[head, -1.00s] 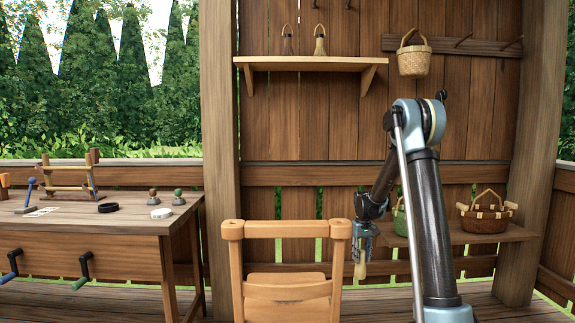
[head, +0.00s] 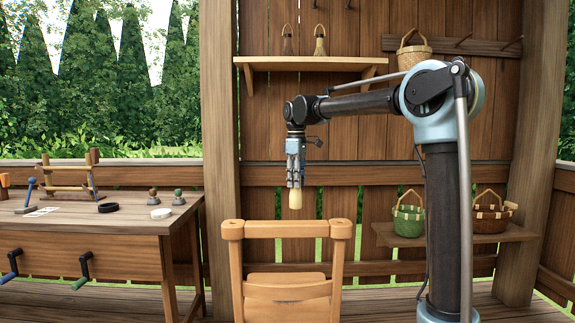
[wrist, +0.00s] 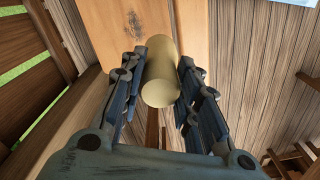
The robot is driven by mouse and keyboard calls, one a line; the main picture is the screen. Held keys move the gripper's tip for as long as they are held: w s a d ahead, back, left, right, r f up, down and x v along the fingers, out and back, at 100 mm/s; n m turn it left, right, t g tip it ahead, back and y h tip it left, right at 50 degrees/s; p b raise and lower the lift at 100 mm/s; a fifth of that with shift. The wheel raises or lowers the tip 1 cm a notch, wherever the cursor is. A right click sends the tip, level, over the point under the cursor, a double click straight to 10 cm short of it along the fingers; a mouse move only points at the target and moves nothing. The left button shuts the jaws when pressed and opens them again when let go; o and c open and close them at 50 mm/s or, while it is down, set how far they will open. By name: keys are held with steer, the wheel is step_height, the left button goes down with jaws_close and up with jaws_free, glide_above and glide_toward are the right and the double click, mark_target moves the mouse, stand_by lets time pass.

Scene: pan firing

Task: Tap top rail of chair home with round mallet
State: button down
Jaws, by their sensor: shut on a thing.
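The wooden chair (head: 287,292) stands upright in the head view, low and centre. Its top rail (head: 287,229) spans between the two round-topped posts. My gripper (head: 295,183) points down above the middle of the rail. It is shut on the round mallet (head: 296,199), a pale yellow cylinder whose lower end shows under the fingers, a little above the rail in the picture. In the wrist view the mallet (wrist: 162,75) sits between the two fingers (wrist: 158,95). Whether the mallet is directly over the rail in depth is hard to tell.
A workbench (head: 90,222) with small tools stands at the left. A wall shelf (head: 310,64) holds two small brushes or bells. Baskets (head: 408,217) stand on a low shelf at the right, and one basket (head: 413,48) hangs above. The air around the chair top is clear.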

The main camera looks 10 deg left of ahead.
steer(key=s+a+r+n, duration=0.2)
steer(key=s+r, duration=0.4)
steer(key=r, duration=0.1)
steer(key=shift+s+r, duration=0.25)
steer(key=shift+s, duration=0.15)
steer(key=shift+d+f, duration=0.1)
steer(key=shift+f, duration=2.45)
steer(key=shift+f, duration=1.6)
steer(key=shift+r, duration=1.4)
